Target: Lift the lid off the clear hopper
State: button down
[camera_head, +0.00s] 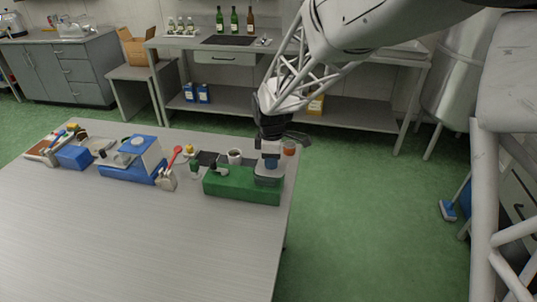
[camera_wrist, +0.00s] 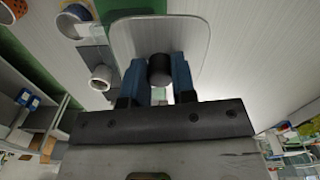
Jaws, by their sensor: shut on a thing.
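My gripper (camera_head: 270,160) points down over the right end of a green block-like unit (camera_head: 232,186) at the table's right edge. In the wrist view my gripper (camera_wrist: 158,73) has its two blue fingers shut on a round black knob (camera_wrist: 160,64). The knob stands on a clear lid (camera_wrist: 190,28) with rounded corners. A greyish clear hopper (camera_head: 268,180) shows under the gripper in the head view, partly covered by it. Whether the lid rests on the hopper or is apart from it I cannot tell.
A white cup (camera_head: 234,156) and an orange container (camera_head: 290,148) stand close to the gripper. A blue machine (camera_head: 130,170) and a red-ended tool (camera_head: 175,156) are further left. The table's front (camera_head: 130,240) is bare. Its right edge drops to green floor.

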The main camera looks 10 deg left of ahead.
jog(key=s+d+r, duration=0.1)
jog(key=s+d, duration=0.4)
jog(key=s, duration=0.4)
jog(key=shift+s, duration=0.4)
jog(key=shift+w, duration=0.1)
dwell(0.3)
jog(key=w+a+f, duration=0.3)
jog(key=w+a, duration=1.1)
jog(key=a, duration=0.4)
jog(key=w+a+f, duration=0.4)
jog(key=w+a, duration=1)
jog(key=a, duration=0.5)
jog(key=shift+f, duration=0.15)
jog(key=shift+f, duration=3.05)
